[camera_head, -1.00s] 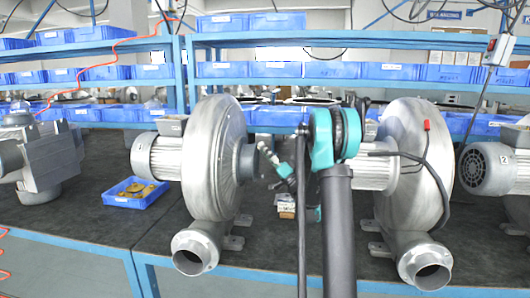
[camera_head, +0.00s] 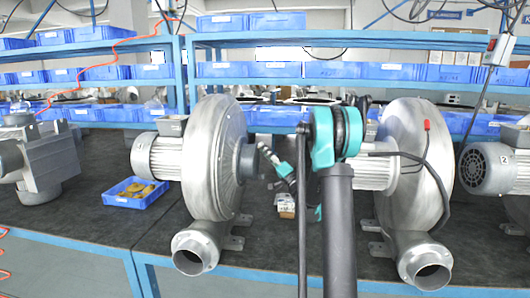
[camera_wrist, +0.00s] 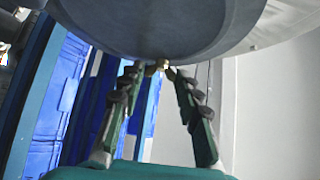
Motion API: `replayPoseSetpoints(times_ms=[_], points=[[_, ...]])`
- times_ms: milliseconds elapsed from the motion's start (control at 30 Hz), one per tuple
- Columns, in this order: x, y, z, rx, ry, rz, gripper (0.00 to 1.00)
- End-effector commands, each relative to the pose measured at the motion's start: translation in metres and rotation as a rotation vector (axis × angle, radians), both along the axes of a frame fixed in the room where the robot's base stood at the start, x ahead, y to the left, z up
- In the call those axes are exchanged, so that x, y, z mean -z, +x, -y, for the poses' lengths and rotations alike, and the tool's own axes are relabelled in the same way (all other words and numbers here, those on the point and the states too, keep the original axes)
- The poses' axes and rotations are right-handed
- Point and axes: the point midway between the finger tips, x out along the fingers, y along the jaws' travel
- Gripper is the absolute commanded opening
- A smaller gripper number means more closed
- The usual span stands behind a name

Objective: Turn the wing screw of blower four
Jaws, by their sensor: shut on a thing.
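The grey blower (camera_head: 212,150) left of centre in the head view has a round hub on its right side (camera_head: 246,163). I cannot read a number on it. My gripper (camera_head: 263,149) is beside that hub, its fingers pointing up and left. In the wrist view, my green fingers (camera_wrist: 159,68) come together at the tips under a large grey rounded body (camera_wrist: 150,30). They are shut on a small brass-coloured piece, the wing screw (camera_wrist: 152,69), at the lower edge of that body. The screw is mostly hidden by the fingertips, so its angle cannot be told.
A second blower (camera_head: 403,150) stands right of my arm, with a black cable. A blue tray (camera_head: 125,201) with yellow parts lies on the dark bench (camera_head: 95,222). Shelves of blue bins stand behind.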

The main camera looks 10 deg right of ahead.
Motion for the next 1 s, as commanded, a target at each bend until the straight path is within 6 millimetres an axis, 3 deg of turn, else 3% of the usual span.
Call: replayPoseSetpoints(times_ms=[1000], points=[[-0.011,-0.004,-0.001,0.007,0.263,-0.836,0.04]])
